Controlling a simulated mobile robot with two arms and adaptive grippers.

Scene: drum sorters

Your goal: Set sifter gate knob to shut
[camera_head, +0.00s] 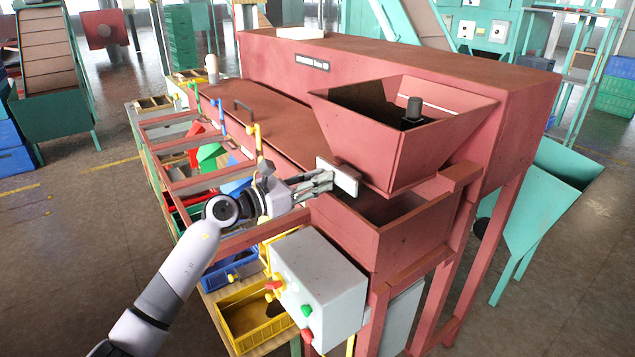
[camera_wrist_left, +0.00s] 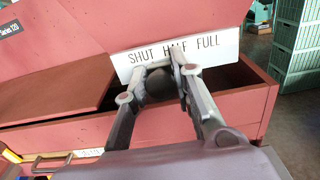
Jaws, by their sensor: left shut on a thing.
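The sifter gate's white label plate (camera_wrist_left: 215,42) reads SHUT, HALF, FULL from left to right in the left wrist view. It also shows under the hopper in the head view (camera_head: 347,182). A dark round knob (camera_wrist_left: 158,86) sits just below the plate, beneath the stretch between SHUT and HALF. My left gripper (camera_wrist_left: 160,70) has its fingers on both sides of the knob and is shut on it. In the head view my left gripper (camera_head: 325,182) reaches the plate from the left, and its fingers hide the knob. My right gripper is not in view.
The red hopper (camera_head: 400,135) overhangs the plate, with an open red trough (camera_head: 400,235) below. A grey control box (camera_head: 320,285) with coloured knobs stands in front. Coloured levers (camera_head: 255,138) and bins (camera_head: 255,315) line the machine's left side.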

